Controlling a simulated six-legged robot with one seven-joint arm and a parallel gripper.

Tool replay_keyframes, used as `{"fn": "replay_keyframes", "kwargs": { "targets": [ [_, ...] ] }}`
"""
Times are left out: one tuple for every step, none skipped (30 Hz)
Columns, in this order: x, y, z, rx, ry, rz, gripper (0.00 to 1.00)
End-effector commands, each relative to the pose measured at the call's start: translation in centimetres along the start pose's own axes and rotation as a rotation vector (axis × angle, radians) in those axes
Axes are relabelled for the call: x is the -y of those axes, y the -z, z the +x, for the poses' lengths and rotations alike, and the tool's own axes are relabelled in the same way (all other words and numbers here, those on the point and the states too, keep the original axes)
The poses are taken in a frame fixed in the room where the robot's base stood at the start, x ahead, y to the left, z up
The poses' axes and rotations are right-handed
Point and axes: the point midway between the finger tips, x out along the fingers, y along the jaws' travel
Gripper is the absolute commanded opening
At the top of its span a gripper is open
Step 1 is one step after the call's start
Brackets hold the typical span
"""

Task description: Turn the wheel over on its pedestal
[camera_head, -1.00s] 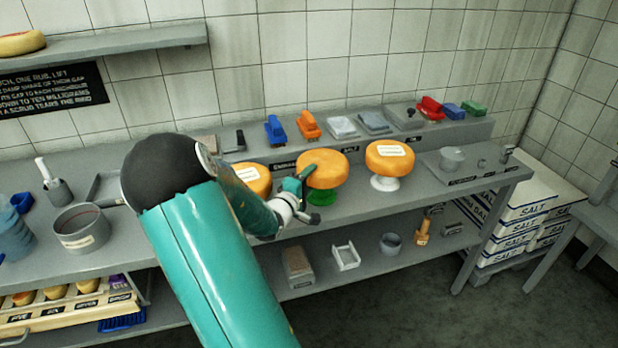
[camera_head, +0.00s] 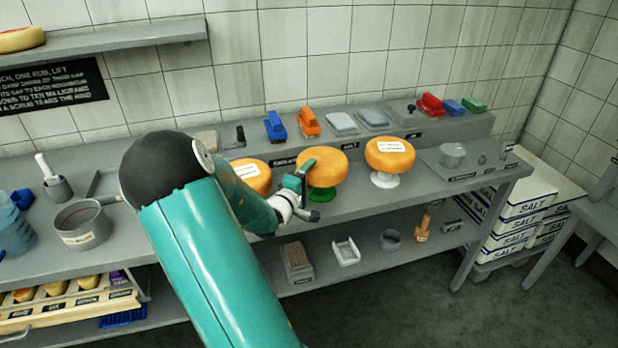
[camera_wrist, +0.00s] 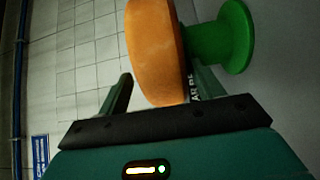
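The orange wheel (camera_head: 328,166) sits flat on a green pedestal (camera_head: 322,195), the middle one of three on the bench. My gripper (camera_head: 306,188) is at the wheel's left side, with one finger near its upper edge and the other lower, near the pedestal. In the wrist view the scene is turned sideways: the wheel (camera_wrist: 153,48) stands before the gripper (camera_wrist: 163,86), with the green pedestal (camera_wrist: 228,38) to its right. The fingers are spread wide on either side of the wheel's thickness. A gap shows at the left finger; the right finger is partly hidden.
A wheel with a white label (camera_head: 390,155) stands on a white pedestal (camera_head: 384,180) to the right. Another labelled wheel (camera_head: 252,176) is at left, partly behind my arm. Brushes and blocks line the raised back ledge (camera_head: 440,127). A metal pot (camera_head: 82,226) stands at left.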

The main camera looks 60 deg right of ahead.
Motion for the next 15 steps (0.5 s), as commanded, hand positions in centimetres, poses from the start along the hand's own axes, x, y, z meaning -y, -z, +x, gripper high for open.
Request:
{"fn": "replay_keyframes", "kwargs": {
  "targets": [
    [0.1,0.0,0.0,0.000,0.001,-0.001,0.75],
    [0.1,0.0,0.0,0.000,0.002,-0.001,0.75],
    [0.1,0.0,0.0,0.000,0.002,-0.001,0.75],
    [0.1,0.0,0.0,0.000,0.003,-0.001,0.75],
    [0.1,0.0,0.0,0.000,0.003,-0.001,0.75],
    [0.1,0.0,-0.1,0.000,0.003,-0.002,0.75],
    [0.1,0.0,-0.1,0.000,0.004,-0.002,0.75],
    [0.4,0.0,-0.1,-0.001,0.010,-0.004,0.75],
    [0.4,0.0,-0.2,-0.001,0.010,-0.004,0.75],
    [0.4,0.0,-0.2,-0.001,0.009,-0.004,0.75],
    [0.3,0.0,-0.4,-0.002,0.009,-0.004,0.75],
    [0.3,0.1,-0.7,-0.003,0.009,-0.004,0.75],
    [0.3,0.1,-0.9,-0.003,0.009,-0.004,0.75],
    [0.3,0.1,-1.3,-0.004,0.009,-0.004,0.75],
    [0.3,0.1,-1.8,-0.004,0.009,-0.003,0.75]
  ]
}}
